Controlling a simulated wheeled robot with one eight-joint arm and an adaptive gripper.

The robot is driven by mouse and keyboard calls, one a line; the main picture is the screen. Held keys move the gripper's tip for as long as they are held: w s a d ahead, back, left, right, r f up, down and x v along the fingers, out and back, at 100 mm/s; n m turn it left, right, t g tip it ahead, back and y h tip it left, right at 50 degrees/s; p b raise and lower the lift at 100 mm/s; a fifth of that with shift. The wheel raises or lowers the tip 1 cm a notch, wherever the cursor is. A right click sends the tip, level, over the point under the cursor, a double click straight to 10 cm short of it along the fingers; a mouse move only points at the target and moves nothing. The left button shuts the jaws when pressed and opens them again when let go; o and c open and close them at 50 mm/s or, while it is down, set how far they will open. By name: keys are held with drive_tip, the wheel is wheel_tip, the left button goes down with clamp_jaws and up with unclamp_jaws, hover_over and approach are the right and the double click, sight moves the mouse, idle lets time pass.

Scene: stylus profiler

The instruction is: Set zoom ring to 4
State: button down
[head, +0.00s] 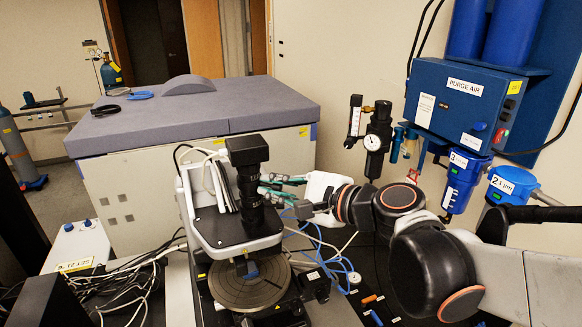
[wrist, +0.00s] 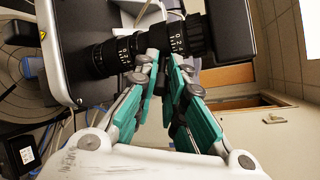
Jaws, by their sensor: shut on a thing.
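The black microscope lens tube (head: 249,187) hangs upright below a square camera block in the head view. It crosses the upper part of the wrist view (wrist: 100,58), with white digits, among them 0 and 2, on two bands. My gripper (head: 265,185) reaches it from the right. In the wrist view the green-padded fingers of my gripper (wrist: 162,58) are closed on the tube between the two digit bands. The held part, apparently the zoom ring, is mostly hidden by the fingertips. I cannot tell which number stands at an index mark.
The round stage (head: 250,287) lies below the lens. A pale bracket (head: 205,205) with cables stands left of the tube. A large grey-topped cabinet (head: 150,120) is behind, and a blue purge air box (head: 465,100) with filters hangs at right. Loose tubing lies near my arm.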

drive_tip(key=shift+s+a+m+t+h, duration=0.25)
drive_tip(key=shift+s+m+t+h, duration=0.35)
drive_tip(key=shift+m+t+h, duration=0.45)
drive_tip(key=c, duration=1.6)
unclamp_jaws()
drive_tip(key=shift+d, duration=0.1)
drive_tip(key=shift+v, duration=5.95)
drive_tip(key=shift+s+f, duration=0.1)
